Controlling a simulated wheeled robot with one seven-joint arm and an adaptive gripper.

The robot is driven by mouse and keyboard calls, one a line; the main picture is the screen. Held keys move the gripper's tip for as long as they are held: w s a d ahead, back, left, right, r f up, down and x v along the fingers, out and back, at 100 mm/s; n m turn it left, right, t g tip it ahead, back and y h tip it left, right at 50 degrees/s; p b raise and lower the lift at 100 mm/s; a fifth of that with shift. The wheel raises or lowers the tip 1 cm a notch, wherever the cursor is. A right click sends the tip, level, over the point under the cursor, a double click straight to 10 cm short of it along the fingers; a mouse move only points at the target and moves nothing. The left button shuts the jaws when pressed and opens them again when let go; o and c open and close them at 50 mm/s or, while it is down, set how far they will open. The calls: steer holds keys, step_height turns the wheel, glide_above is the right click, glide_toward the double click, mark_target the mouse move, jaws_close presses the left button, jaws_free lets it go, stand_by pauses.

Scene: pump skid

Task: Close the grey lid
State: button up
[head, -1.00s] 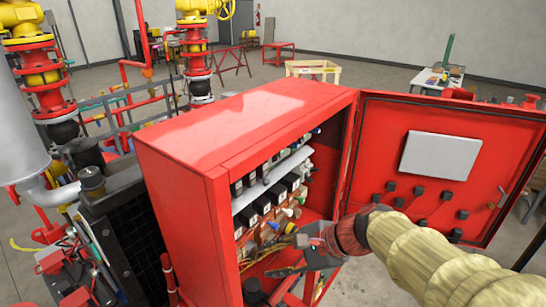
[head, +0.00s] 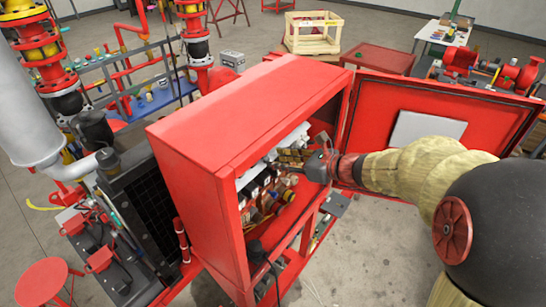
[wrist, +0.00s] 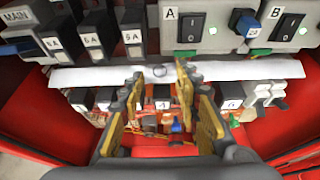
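A pale grey strip (wrist: 235,72) runs across the wrist view between two rows of switches; it also shows inside the cabinet in the head view (head: 272,153). I cannot tell whether this strip is the grey lid. No other piece here is clearly a grey lid. My gripper (wrist: 168,78) is open and empty, its yellow-padded fingers apart, with the tips just in front of the strip and lower switch row. In the head view my gripper (head: 282,157) reaches into the open red cabinet (head: 225,125) from the right. Contact with the strip cannot be told.
The open red door (head: 365,125) with a pale panel stands to the right, behind my arm. Rocker switches A (wrist: 191,27) and B (wrist: 287,28) sit above the strip. Red cabinet walls are close on both sides. A grey case (head: 231,60) stands behind.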

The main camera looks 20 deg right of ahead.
mark_target(267, 158)
steer(key=shift+x, duration=1.6)
steer(key=shift+c, duration=0.7)
jaws_close()
